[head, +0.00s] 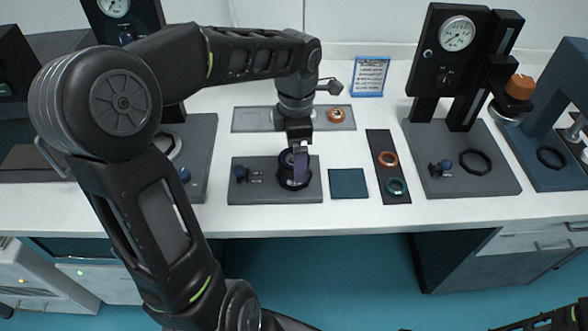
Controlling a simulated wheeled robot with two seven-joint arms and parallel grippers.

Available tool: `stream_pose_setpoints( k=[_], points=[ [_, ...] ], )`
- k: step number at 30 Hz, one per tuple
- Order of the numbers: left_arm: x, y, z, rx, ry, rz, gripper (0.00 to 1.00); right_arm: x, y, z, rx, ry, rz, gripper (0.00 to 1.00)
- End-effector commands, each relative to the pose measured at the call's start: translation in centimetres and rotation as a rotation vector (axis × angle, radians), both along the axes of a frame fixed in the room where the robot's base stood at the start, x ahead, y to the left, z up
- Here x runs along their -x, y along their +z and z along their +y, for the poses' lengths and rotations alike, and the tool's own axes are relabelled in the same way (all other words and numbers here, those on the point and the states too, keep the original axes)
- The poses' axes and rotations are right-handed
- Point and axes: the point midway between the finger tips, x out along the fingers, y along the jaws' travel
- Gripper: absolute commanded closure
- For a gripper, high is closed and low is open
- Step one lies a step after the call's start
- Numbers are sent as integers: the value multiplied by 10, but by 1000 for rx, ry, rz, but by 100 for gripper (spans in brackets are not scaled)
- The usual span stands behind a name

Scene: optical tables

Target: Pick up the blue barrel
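A dark blue barrel (286,160) stands on a grey plate (232,193) at the middle of the bench, with a black ring around its lower part. My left gripper (299,170) points straight down at the barrel, and its near finger covers part of the barrel's right side. The far finger is hidden, so whether the fingers are shut on the barrel does not show. My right gripper is out of view; only a piece of my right arm shows at the bottom right corner.
A small blue-knobbed part (241,173) lies left of the barrel. A dark teal square (348,184) and a strip with orange (387,159) and green (396,187) rings lie right. A gauge stand (457,35) rises further right. Behind is a tray (251,118) with an orange ring.

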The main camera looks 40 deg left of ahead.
Motion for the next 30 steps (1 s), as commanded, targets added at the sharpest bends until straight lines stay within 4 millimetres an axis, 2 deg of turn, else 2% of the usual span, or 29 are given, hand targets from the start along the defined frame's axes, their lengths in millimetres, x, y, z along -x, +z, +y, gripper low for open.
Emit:
stream_pose_setpoints(
  k=[3,6,23,30],
  points=[
    [0,-14,0,1,0,1,9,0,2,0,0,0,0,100],
    [0,-18,-1,1,0,-1,9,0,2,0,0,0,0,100],
    [0,-18,0,1,0,-2,9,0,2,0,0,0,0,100],
    [0,-18,0,1,0,-2,29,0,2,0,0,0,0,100]
  ],
)
